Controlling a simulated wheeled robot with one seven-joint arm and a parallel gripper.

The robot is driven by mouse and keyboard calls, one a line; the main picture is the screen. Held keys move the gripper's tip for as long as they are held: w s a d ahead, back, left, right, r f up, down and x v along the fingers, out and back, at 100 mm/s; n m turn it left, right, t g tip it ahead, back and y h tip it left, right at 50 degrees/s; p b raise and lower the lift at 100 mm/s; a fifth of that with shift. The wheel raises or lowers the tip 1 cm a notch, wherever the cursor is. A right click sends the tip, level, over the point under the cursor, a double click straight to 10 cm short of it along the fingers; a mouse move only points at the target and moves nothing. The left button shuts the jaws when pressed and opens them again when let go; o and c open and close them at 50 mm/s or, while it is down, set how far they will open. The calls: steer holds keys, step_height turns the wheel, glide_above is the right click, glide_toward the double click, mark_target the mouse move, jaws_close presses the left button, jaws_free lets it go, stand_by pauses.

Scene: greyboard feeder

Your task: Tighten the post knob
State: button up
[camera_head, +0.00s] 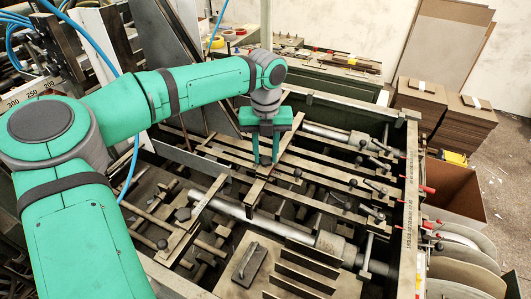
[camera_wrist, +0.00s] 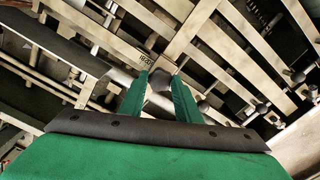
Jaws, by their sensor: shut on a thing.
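My gripper (camera_head: 266,161) points down over the feeder frame, near its middle, in the head view. In the wrist view its two green fingers (camera_wrist: 161,80) stand on either side of a small grey knob, the post knob (camera_wrist: 159,84), and are shut on it. The knob sits beside a crossing of pale metal bars, close to a small printed label (camera_wrist: 146,61). In the head view the fingers hide most of the knob. I cannot tell how far it is turned.
Long parallel bars (camera_head: 325,172) and several other dark knobs (camera_head: 163,244) crowd the frame around my gripper. A thick grey roller (camera_head: 262,218) runs below it. The tall side rail (camera_head: 411,195) stands at the right. Cardboard stacks (camera_head: 466,125) lie beyond.

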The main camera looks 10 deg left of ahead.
mark_target(266, 159)
steer(key=m, duration=1.3)
steer(key=shift+d+m, duration=0.1)
steer(key=shift+m, duration=0.2)
steer(key=m, duration=0.6)
steer(key=shift+s, duration=0.1)
steer(key=m, duration=0.6)
steer(key=shift+m, duration=0.3)
steer(key=o, duration=1.1)
step_height(266, 159, up, 11)
steer(key=shift+f, duration=0.1)
